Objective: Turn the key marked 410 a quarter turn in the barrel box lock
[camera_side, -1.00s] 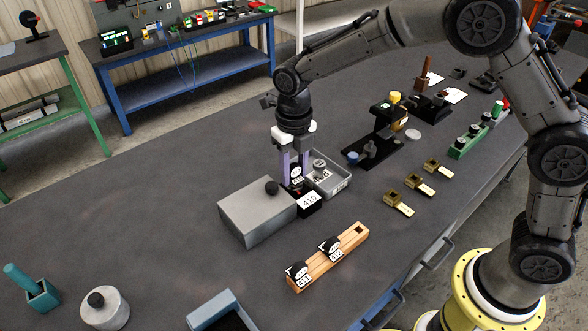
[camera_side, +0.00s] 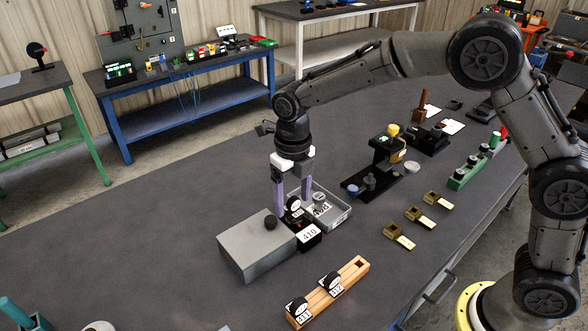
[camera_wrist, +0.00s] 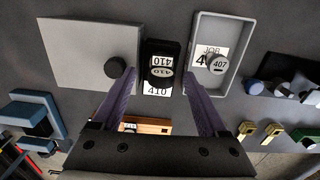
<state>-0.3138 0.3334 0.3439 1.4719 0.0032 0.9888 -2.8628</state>
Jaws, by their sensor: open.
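The key marked 410 (camera_side: 294,204), with a dark round head and a white label, stands upright at the black lock block (camera_side: 306,240), which carries a white 410 card (camera_side: 309,233). The lock is beside the grey box (camera_side: 255,245). My gripper (camera_side: 293,211) is open, with one purple finger on each side of the key head. In the wrist view the key head (camera_wrist: 161,72) shows between the spread fingertips (camera_wrist: 159,78), with visible gaps. The key's shaft and the keyway are hidden.
A grey tray (camera_side: 340,219) with a job card and a key marked 407 (camera_wrist: 218,64) is right of the lock. A wooden rack (camera_side: 343,286) in front holds keys 411 and 412 and has one empty slot. Brass pieces (camera_side: 399,237) lie farther right.

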